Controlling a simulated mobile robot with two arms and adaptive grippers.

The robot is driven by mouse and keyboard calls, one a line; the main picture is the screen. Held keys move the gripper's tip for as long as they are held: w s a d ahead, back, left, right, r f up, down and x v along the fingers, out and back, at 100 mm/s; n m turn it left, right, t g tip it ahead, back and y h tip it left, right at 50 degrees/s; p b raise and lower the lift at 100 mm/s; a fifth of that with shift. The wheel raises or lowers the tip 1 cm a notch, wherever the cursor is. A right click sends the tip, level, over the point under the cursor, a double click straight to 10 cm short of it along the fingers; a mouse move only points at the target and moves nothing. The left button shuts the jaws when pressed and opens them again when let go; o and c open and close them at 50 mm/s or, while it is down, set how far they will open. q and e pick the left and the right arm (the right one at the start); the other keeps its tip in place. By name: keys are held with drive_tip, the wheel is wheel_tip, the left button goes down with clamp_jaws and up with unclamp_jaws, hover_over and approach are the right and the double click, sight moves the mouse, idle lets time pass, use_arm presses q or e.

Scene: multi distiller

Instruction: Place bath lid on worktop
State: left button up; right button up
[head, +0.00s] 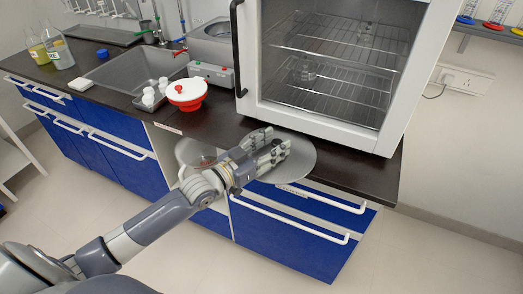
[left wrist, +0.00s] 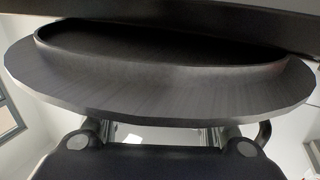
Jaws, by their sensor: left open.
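The bath lid (head: 302,163) is a grey, round-edged disc at the worktop's front edge in the head view. My left gripper (head: 281,146) lies across it and hides much of it. The gripper is open, with its fingers close against the lid; contact is hard to tell. In the left wrist view the lid (left wrist: 160,92) fills the upper part as a dark disc with a raised rim, right in front of the gripper. The dark worktop (head: 226,119) runs under the cabinet. The bath (head: 212,42) stands at the back beside the sink. My right gripper is not in view.
A glass-fronted cabinet (head: 335,60) with wire racks stands close behind the lid. Blue drawers (head: 285,235) with white handles are below. Worktop shows bare right of the tub.

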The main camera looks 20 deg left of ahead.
use_arm(q)
drive_tip(key=v, duration=1.2)
idle(0.4)
